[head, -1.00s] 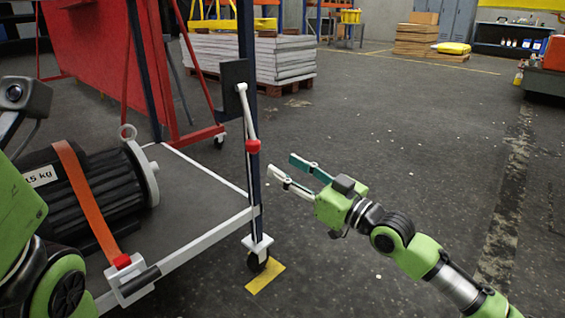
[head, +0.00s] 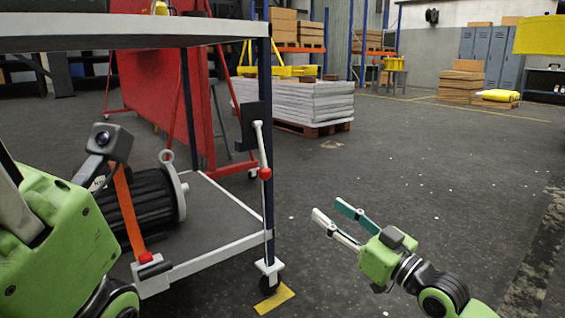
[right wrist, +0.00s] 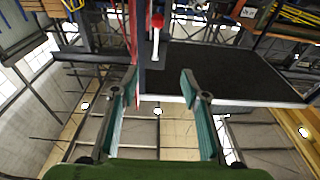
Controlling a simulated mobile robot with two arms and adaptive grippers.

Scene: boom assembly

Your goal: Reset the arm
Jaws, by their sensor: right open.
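My right gripper (head: 334,212) is open and empty, over bare floor to the right of the cart. Its two teal-lined fingers are spread and point up and left toward the cart. They are apart from the white lever (head: 260,145) with the red knob (head: 265,173) on the cart's dark blue post. In the right wrist view, the open fingers (right wrist: 160,90) frame an empty gap, with the red knob (right wrist: 157,20) beyond it at the top. My left arm is at the left edge; its fingers do not show.
The cart's lower deck (head: 238,210) carries a black motor (head: 150,205) with an orange strap (head: 128,212). The cart's upper shelf (head: 130,35) spans the top left. A yellow floor mark (head: 274,298) lies by the caster. Open floor extends to the right.

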